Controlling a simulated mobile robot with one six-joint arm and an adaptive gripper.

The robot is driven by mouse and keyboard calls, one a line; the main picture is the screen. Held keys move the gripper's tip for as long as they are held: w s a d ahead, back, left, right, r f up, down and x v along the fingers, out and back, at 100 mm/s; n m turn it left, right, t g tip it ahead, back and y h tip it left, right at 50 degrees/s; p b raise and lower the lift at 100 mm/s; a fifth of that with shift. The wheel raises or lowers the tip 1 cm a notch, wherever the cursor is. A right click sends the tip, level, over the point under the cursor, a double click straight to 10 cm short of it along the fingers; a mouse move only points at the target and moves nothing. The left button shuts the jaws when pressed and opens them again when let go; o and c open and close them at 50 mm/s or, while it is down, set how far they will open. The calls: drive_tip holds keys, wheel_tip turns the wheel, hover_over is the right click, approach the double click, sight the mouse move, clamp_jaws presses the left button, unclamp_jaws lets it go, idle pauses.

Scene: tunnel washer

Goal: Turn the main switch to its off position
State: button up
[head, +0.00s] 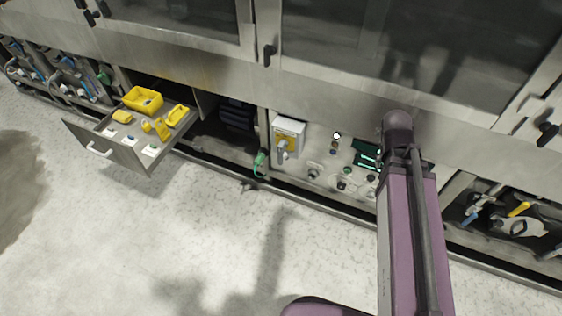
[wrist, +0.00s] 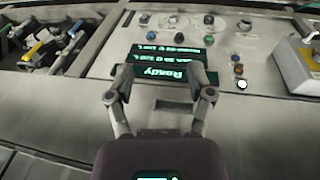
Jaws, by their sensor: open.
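The main switch is a pale box with a yellow plate and a grey handle (head: 283,148), on the front panel left of my arm in the head view. In the wrist view the switch box (wrist: 302,65) is at the right edge, partly cut off. The handle's exact setting is too small to read. My gripper (wrist: 160,72) is open and empty, with its two fingers spread in front of the lit display. It is apart from the switch, to its left in the wrist view. In the head view my arm hides the gripper.
A lit display (wrist: 160,68) reads "Ready" upside down in the wrist view. Buttons and knobs (head: 343,185) surround it. An open drawer (head: 105,148) with yellow items sticks out at left. A green connector (head: 260,160) hangs left of the switch. The floor in front is clear.

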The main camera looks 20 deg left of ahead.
drive_tip(key=w+a+f+t+h+b, duration=0.2)
drive_tip(key=w+a+f+t+b, duration=0.15)
drive_tip(key=a+f+b, duration=0.6)
drive_tip(key=t+y+b, duration=0.3)
drive_tip(key=t+b, duration=0.6)
drive_tip(key=b, duration=1.4)
approach(280, 156)
drive_tip(key=r+v, duration=0.1)
drive_tip(key=v, duration=0.2)
drive_tip(key=shift+a+f, duration=0.15)
drive_tip(key=shift+w+g, duration=0.15)
drive_tip(key=shift+g, duration=0.1)
drive_tip(key=b+x, duration=0.4)
drive_tip(key=x, duration=0.7)
drive_tip(key=shift+w+f, duration=0.2)
drive_tip(key=shift+w, duration=0.05)
drive_tip(key=shift+b+x, duration=0.45)
drive_tip(key=shift+x, duration=0.55)
drive_tip(key=shift+r, duration=0.1)
clamp_jaws()
